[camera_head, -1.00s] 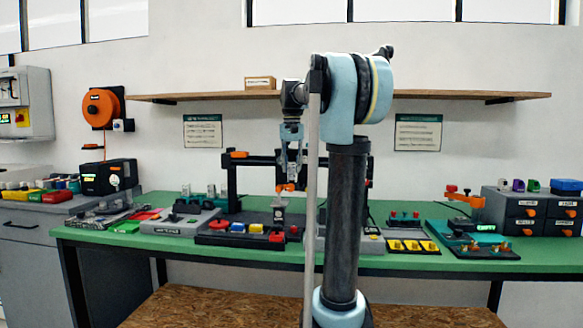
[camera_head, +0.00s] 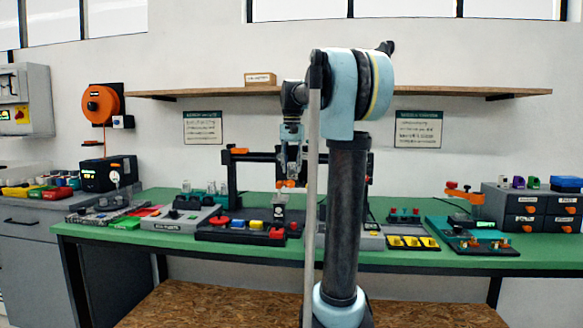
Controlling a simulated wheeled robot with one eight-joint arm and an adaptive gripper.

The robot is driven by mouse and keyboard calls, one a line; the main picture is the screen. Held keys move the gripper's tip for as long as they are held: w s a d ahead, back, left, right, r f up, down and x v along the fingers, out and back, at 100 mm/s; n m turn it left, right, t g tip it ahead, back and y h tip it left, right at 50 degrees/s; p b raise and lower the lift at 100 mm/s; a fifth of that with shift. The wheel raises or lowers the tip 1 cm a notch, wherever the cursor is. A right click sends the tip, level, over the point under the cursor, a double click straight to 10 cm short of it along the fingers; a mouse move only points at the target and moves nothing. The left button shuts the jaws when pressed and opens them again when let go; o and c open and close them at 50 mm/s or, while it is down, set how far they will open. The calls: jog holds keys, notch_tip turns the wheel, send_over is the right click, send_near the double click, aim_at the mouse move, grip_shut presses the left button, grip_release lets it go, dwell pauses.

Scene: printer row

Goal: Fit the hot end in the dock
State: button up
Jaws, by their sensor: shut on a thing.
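My gripper (camera_head: 291,178) points down in front of the dark printer frame in the middle of the green bench. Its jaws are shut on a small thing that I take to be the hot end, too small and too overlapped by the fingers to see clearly. A small orange part (camera_head: 286,184) shows at the fingertips; I cannot tell whether it is held or belongs to the printer behind. A dark upright block (camera_head: 281,202) stands just below the fingertips, with a small gap visible. I cannot tell for certain which part is the dock.
The dark printer frame (camera_head: 231,187) is partly hidden by my arm. A base with red, blue and yellow parts (camera_head: 238,235) sits before it. Yellow bins (camera_head: 412,242), a board (camera_head: 474,244) and drawers (camera_head: 527,208) stand right. A black box (camera_head: 108,174) stands left.

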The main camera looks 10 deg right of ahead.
jog(key=shift+f, duration=0.5)
jog(key=o, duration=1.2)
jog(key=shift+c, duration=0.2)
notch_tip(320, 180, up, 12)
jog(key=shift+f, duration=0.1)
jog(key=s+f+n, duration=0.1)
jog(key=s+f, duration=1)
jog(key=f, duration=0.3)
jog(key=s+f+n+t, duration=0.1)
jog(key=s+f, duration=1)
jog(key=f, duration=0.4)
jog(key=s+f+n+t, duration=0.1)
jog(key=s+f, duration=1)
jog(key=f, duration=0.4)
jog(key=shift+s+d+n, duration=0.25)
jog(key=shift+n, duration=0.15)
